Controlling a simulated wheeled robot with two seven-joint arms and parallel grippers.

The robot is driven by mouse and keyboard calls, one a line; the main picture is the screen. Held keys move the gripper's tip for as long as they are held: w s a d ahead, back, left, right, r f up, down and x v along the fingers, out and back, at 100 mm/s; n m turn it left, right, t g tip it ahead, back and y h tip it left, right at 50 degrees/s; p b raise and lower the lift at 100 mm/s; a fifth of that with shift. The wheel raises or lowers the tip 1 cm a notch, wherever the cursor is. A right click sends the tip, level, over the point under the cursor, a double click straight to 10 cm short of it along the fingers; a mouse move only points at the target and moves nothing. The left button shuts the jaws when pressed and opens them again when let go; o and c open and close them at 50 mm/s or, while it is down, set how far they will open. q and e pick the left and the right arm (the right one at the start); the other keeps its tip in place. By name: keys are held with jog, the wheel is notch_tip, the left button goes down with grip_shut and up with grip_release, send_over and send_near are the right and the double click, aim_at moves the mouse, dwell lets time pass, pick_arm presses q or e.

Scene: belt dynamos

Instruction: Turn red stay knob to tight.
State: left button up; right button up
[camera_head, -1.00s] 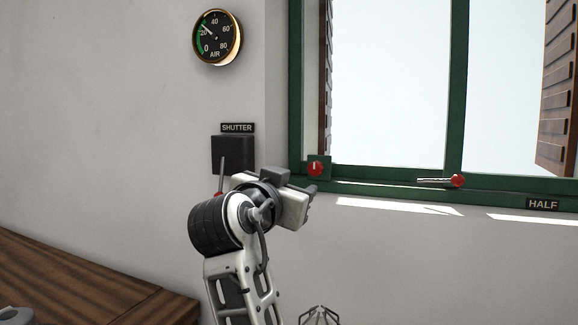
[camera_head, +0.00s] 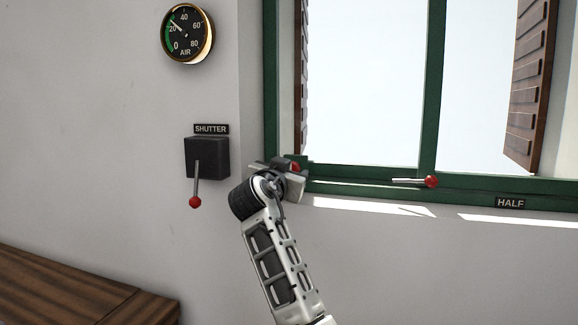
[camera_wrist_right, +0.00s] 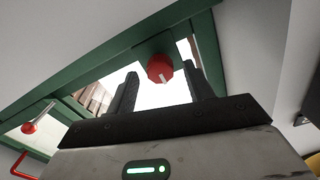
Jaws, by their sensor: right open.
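The red knob (camera_wrist_right: 160,68) sits on the green window frame at its lower left corner. A white mark on the knob's face points toward the lower edge in the wrist view. In the head view the knob (camera_head: 295,167) is mostly hidden behind my right gripper (camera_head: 288,174). My right gripper's two dark fingers are apart, one on each side of the knob in the wrist view. I cannot tell whether they touch it. My left gripper is not in view.
A gauge (camera_head: 187,31) hangs above. A wooden bench (camera_head: 80,285) stands lower left.

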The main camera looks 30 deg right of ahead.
jog(key=shift+w+d, duration=0.25)
jog(key=shift+d, duration=0.05)
